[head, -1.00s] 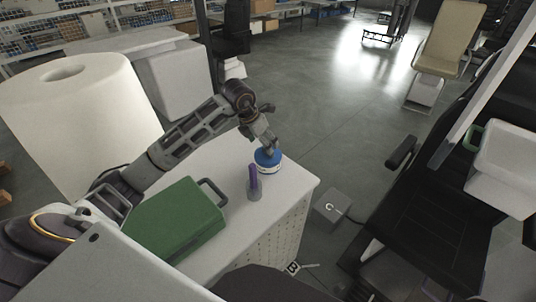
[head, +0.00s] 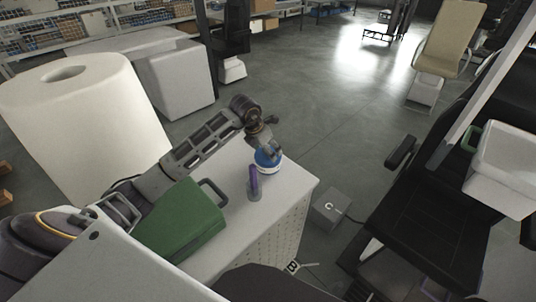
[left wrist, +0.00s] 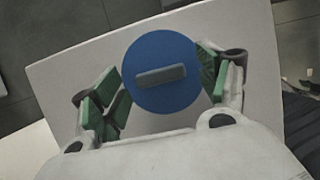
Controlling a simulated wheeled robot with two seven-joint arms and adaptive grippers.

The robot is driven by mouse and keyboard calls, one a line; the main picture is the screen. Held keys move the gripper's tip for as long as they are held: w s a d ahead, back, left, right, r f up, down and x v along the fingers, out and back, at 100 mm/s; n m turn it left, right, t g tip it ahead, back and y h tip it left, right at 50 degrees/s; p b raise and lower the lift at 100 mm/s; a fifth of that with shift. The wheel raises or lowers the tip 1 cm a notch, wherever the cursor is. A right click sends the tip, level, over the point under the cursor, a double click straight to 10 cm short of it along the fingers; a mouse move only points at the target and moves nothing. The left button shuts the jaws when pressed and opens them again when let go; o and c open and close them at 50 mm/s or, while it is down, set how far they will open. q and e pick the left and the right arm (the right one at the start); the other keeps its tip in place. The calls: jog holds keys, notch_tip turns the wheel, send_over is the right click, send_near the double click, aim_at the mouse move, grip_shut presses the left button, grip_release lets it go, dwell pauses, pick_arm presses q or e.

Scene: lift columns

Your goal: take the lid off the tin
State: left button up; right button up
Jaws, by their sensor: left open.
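The tin (head: 268,168) stands upright on the white cabinet top, near its far right corner. Its round blue lid (head: 266,154) is on it. In the left wrist view the lid (left wrist: 180,95) shows from above, with a dark grey bar handle (left wrist: 161,76) across its middle. My left gripper (head: 267,150) is over the lid from above. In the left wrist view its green-padded fingers (left wrist: 163,82) are open, one on each side of the lid. Contact between fingers and lid cannot be told. My right gripper is not in view.
A purple item in a grey holder (head: 254,187) stands close in front of the tin. A green case (head: 181,222) with a handle lies to the left on the cabinet top (head: 232,230). A big white roll (head: 85,125) stands at the left. A black chair (head: 430,190) is right.

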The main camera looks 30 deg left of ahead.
pick_arm(q)
jog(key=shift+w+f, duration=0.1)
jog(key=shift+f, duration=0.1)
dwell(0.3)
jog(key=c, duration=1.1)
